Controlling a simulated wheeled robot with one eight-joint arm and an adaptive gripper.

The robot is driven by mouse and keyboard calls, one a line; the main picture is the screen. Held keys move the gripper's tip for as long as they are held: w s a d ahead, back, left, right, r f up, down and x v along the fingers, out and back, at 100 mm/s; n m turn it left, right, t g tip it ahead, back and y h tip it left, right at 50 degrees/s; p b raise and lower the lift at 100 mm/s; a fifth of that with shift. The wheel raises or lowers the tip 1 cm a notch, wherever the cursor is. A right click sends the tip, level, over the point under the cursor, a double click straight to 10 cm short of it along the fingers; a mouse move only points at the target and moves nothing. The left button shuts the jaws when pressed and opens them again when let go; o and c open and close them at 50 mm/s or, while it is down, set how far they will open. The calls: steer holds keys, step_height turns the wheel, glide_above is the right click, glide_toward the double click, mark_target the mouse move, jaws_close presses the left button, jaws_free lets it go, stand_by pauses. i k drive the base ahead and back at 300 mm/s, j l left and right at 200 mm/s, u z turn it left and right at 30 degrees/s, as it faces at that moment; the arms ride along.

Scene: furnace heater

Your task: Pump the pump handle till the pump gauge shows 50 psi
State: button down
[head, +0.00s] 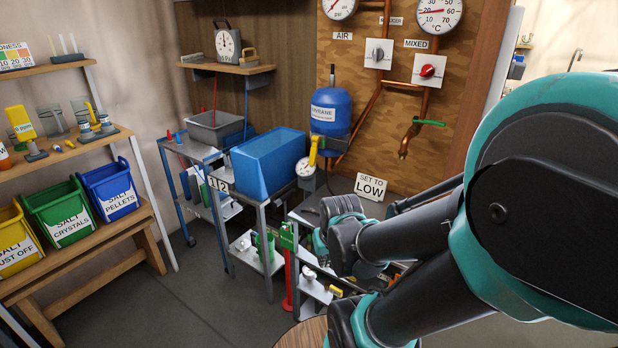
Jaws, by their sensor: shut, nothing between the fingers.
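A red upright cylinder (290,274), which looks like the pump, stands low between the small shelves, left of my arm. Its top is partly hidden, and I cannot clearly make out the pump handle. A small round white gauge (306,167) sits by a yellow lever (313,150) below the blue expansion tank (330,110). I cannot tell whether it is the pump gauge, and its reading is too small to read. My gripper (322,243) is shut and empty at the end of my arm, just right of the red cylinder. Its fingertips are hard to make out.
A blue bin (268,163) and a grey bin (215,127) stand on carts behind. A SET TO LOW sign (370,186) stands beyond my arm. Copper pipes (365,125) run along the wooden panel. Salt bins (59,212) line the left bench. The floor at left centre is clear.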

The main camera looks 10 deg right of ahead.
mark_target(283, 199)
steer(key=l+u, duration=0.35)
steer(key=i+l+u, duration=0.1)
steer(key=u, duration=0.3)
steer(key=l, duration=0.1)
